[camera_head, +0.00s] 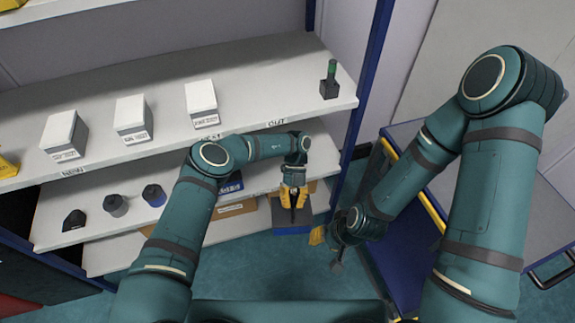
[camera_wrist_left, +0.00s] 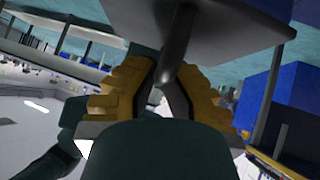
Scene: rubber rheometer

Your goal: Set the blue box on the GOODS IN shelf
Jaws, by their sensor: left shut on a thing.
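The blue box (camera_head: 292,226) hangs below my left gripper (camera_head: 293,203), in front of the right part of the lower shelving. My left gripper's yellow fingers are shut on its grey stem. In the left wrist view the stem (camera_wrist_left: 181,50) sits between the fingers (camera_wrist_left: 165,90), joined to the box's dark face (camera_wrist_left: 215,32). The lower shelf (camera_head: 60,212) is partly hidden by my left arm. I cannot read a GOODS IN label. My right gripper (camera_head: 337,262) is dark and low, right of the blue box. Its jaws are too small to judge.
The upper shelf (camera_head: 165,80) carries several white boxes (camera_head: 133,117) and a dark block with a green top (camera_head: 329,80). Dark and blue items (camera_head: 115,204) and a small blue box (camera_head: 230,183) stand lower. Cardboard (camera_head: 236,208) lies behind. A blue cart (camera_head: 405,240) stands right.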

